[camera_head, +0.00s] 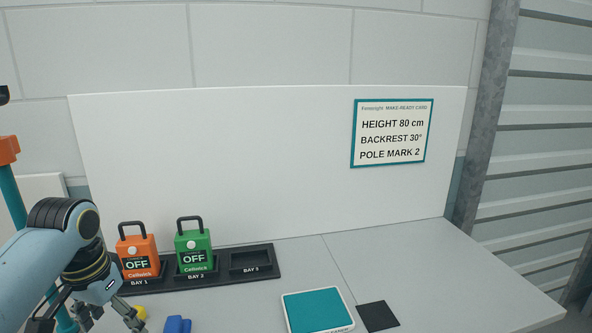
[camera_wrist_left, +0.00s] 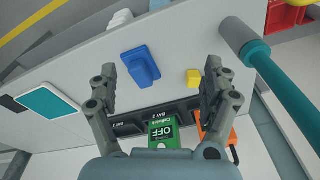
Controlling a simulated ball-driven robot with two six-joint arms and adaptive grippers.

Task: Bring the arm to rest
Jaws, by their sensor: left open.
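My left arm comes in from the left in the head view, bent down over the left front of the white counter. Its gripper (camera_head: 108,318) is at the bottom edge, partly cut off by the frame. In the left wrist view the gripper (camera_wrist_left: 160,82) has its two fingers wide apart with nothing between them, above the counter in front of the bay rack. My right arm and gripper do not show.
The rack (camera_head: 252,276) holds an orange pack (camera_head: 137,246) and a green pack (camera_head: 197,242); bay 3 is empty. A yellow block (camera_wrist_left: 193,77), blue object (camera_wrist_left: 140,68), teal pad (camera_head: 317,311) and black square (camera_head: 377,316) lie in front. A teal pole (camera_wrist_left: 290,85) stands close by.

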